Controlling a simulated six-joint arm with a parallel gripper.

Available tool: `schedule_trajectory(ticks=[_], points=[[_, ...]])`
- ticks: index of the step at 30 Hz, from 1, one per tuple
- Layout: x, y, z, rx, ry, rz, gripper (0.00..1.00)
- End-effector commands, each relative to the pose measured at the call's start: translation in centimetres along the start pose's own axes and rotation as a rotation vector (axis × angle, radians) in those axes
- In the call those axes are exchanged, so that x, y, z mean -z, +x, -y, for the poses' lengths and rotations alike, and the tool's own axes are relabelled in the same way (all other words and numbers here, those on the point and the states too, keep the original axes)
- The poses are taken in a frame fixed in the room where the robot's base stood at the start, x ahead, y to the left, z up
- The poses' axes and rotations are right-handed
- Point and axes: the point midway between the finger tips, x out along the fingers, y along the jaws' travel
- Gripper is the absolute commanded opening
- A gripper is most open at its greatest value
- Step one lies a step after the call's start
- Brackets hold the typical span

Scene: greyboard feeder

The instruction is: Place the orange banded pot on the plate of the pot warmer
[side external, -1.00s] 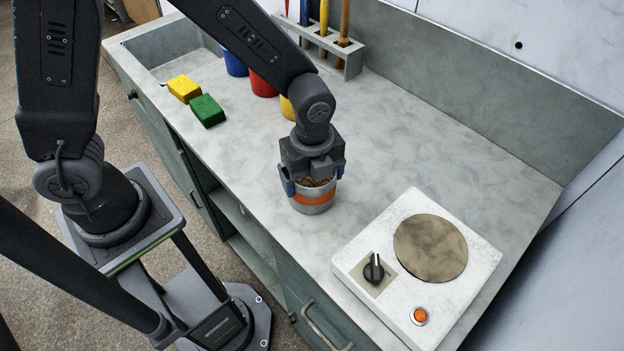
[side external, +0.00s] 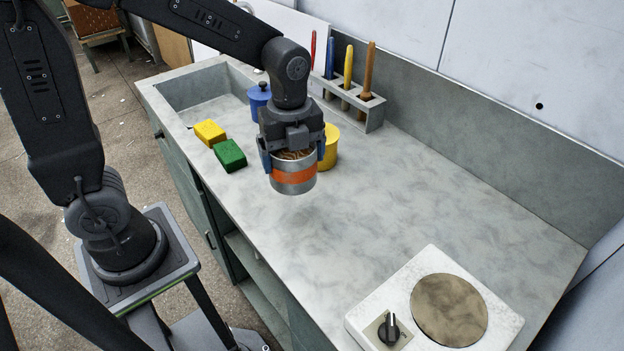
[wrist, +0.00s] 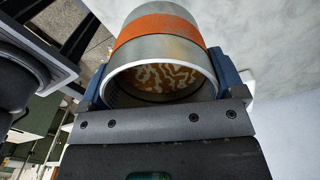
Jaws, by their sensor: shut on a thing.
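The orange banded pot (side external: 293,177) is a silver metal cylinder with an orange band and brownish contents. My gripper (side external: 292,158) is shut on it, a blue finger on each side, and holds it upright above the counter. The wrist view shows the pot (wrist: 160,35) between the fingers, with its open rim and a brown-and-pale pattern inside. The pot warmer (side external: 413,285) is a white box at the lower right of the side view, its front part cut off by the frame. Its round brownish plate (side external: 449,310) is bare. A black knob (side external: 389,328) is on its front.
A yellow pot (side external: 330,148) stands behind my gripper, a blue one (side external: 259,98) to the left. Yellow (side external: 210,132) and green (side external: 230,155) sponges lie near the sink (side external: 205,95). A rack (side external: 352,104) holds several handled tools. The counter (side external: 420,195) between pot and warmer is clear.

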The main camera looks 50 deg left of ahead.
Motion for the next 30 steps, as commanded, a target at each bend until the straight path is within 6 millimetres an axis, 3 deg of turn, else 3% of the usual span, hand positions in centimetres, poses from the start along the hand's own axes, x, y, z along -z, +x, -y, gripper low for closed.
schedule_trajectory(ticks=[8, 14, 17, 24, 30], points=[[-0.9, -0.7, -0.2, 0.002, 0.003, 0.000, 0.51], [0.8, -1.7, 2.9, 0.004, 0.069, 0.000, 0.51], [2.9, -2.6, 5.8, 0.004, 0.137, 0.000, 0.51], [10.5, -4.7, 12.2, 0.002, 0.318, 0.000, 0.51], [16.1, -5.6, 14.7, 0.002, 0.423, 0.000, 0.51]])
